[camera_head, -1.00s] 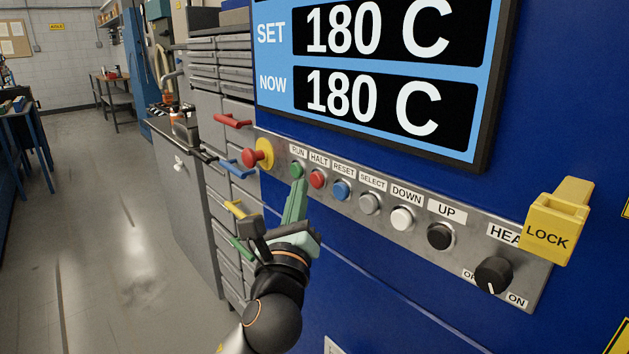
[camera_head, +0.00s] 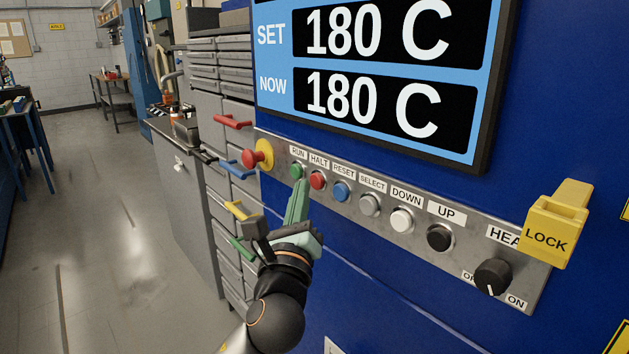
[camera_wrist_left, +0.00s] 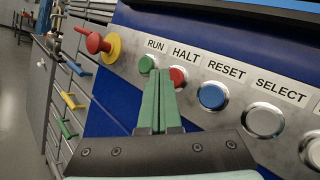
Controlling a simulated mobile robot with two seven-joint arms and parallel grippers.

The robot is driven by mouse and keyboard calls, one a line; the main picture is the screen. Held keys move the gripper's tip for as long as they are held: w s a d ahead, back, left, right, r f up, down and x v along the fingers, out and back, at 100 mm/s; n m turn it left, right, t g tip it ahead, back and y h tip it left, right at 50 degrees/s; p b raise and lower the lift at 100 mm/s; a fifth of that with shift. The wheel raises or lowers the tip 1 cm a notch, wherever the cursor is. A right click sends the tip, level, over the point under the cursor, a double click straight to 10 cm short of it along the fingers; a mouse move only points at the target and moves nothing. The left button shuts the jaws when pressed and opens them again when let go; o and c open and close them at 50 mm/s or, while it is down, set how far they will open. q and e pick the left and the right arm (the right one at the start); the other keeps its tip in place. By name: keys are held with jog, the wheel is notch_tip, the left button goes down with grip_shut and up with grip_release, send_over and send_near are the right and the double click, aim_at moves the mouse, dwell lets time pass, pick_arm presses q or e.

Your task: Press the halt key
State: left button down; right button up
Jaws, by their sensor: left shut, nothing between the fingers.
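The halt key is a round red button (camera_head: 317,180) under the HALT label on the metal button strip (camera_head: 372,190). It also shows in the left wrist view (camera_wrist_left: 178,76), just right of the fingertips. My left gripper (camera_head: 303,184) is shut and empty, its green fingers together and pointing up at the strip between the green RUN button (camera_head: 297,171) and the red HALT button. In the left wrist view the fingertips (camera_wrist_left: 160,74) overlap the left edge of the red button. I cannot tell whether they touch it. My right gripper is not in view.
A red mushroom knob (camera_head: 253,158) on a yellow base sits left of RUN. The blue RESET button (camera_head: 341,190) is right of HALT, with several more beyond. A yellow LOCK block (camera_head: 549,232) is at the far right. The display (camera_head: 380,70) reads 180 C twice.

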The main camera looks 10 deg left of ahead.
pick_arm(q)
jog(key=shift+w+d, duration=0.15)
jog(key=shift+d, duration=0.05)
jog(key=shift+w+d, duration=0.1)
jog(key=shift+w, duration=0.05)
dwell(0.5)
jog(key=shift+w+d, duration=0.15)
jog(key=shift+w, duration=0.05)
jog(key=shift+s+p, duration=0.1)
jog(key=shift+p, duration=0.2)
jog(key=shift+s+a+p, duration=0.4)
jog(key=shift+s+a, duration=0.15)
